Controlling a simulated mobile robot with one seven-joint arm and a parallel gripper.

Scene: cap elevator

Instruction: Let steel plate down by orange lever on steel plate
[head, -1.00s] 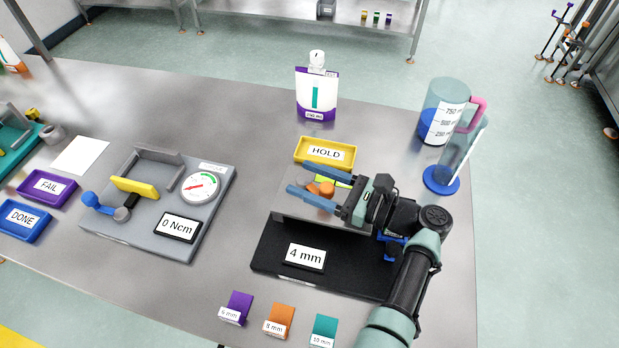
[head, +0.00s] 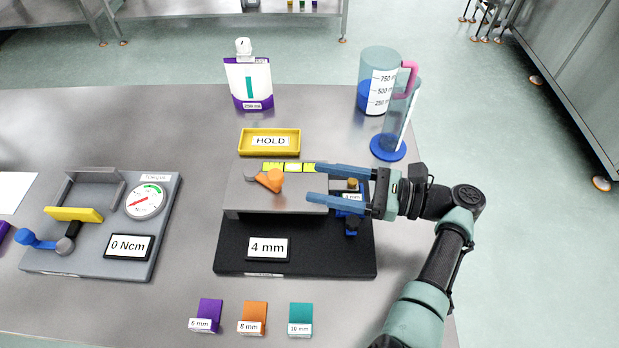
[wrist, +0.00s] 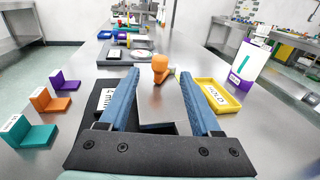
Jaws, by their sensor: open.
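The steel plate (head: 290,201) sits raised over a black base (head: 325,262) with a "4 mm" display (head: 268,248). The orange lever (head: 269,181) is on the plate's left part, by a grey pivot. My gripper (head: 312,183) is open above the plate's right part, its blue fingers pointing left toward the lever and apart from it. In the wrist view the orange lever (wrist: 159,68) stands beyond the fingertips, between their lines, and nothing is between the fingers but the plate below.
A yellow HOLD tray (head: 270,152) lies behind the plate. A pouch (head: 248,84), a jug (head: 374,85) and a blue-footed cylinder (head: 388,148) stand farther back. Purple, orange and teal gauge blocks (head: 254,314) are in front. A torque fixture (head: 110,262) is at left.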

